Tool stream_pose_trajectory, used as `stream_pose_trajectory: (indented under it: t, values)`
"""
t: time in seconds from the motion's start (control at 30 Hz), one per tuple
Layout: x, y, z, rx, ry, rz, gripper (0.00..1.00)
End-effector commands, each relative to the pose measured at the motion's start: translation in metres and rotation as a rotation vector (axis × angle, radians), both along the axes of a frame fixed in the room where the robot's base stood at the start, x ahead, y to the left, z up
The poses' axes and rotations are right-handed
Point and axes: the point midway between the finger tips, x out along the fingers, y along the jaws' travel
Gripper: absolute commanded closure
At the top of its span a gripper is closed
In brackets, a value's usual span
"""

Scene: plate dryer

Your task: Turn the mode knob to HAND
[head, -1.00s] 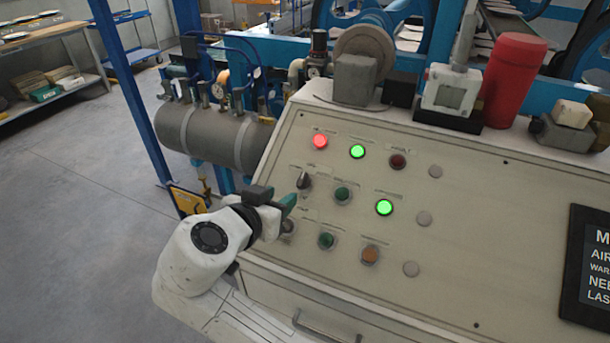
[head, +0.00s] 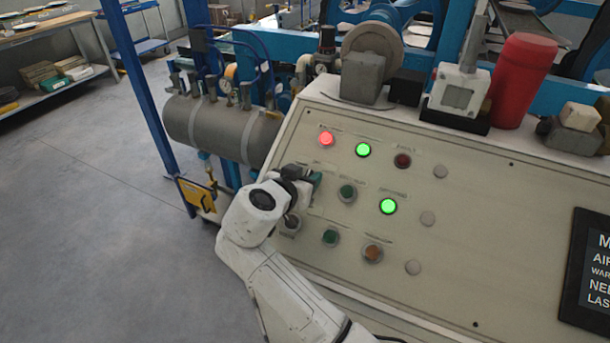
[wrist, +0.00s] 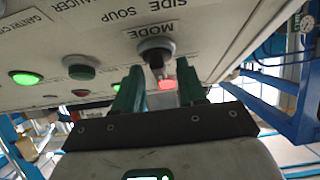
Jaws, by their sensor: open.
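The mode knob (wrist: 156,51), a dark lever in a round grey bezel beside the printed word MODE, shows in the wrist view. In the head view my gripper hides it. My gripper (wrist: 158,70) is open, with one green finger on each side of the knob's lever in the wrist view. I see a gap between the fingers and cannot tell whether either touches the knob. In the head view my gripper (head: 308,178) is at the left part of the sloped control panel (head: 470,245). The HAND mark cannot be made out.
A red lamp (head: 326,139) and a green lamp (head: 363,149) are lit above my gripper. A dark green button (head: 347,193) and another lit green lamp (head: 388,206) are to its right. Another knob (head: 290,224) is just below. A grey tank (head: 222,130) stands left of the panel.

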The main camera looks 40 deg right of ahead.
Motion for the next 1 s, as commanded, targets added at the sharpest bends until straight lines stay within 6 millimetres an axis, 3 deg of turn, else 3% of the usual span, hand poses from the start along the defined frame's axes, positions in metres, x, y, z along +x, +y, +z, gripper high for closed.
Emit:
stream_pose_trajectory:
  t: [0.17, 0.57, 1.0]
  values:
    - [0.0, 0.0, 0.0, 0.0, 0.0, 0.0, 0.61]
    - [-0.0001, 0.0003, 0.0002, 0.0, 0.0, 0.0, 0.98]
    - [-0.0014, 0.0004, 0.0012, -0.022, 0.054, 0.103, 0.98]
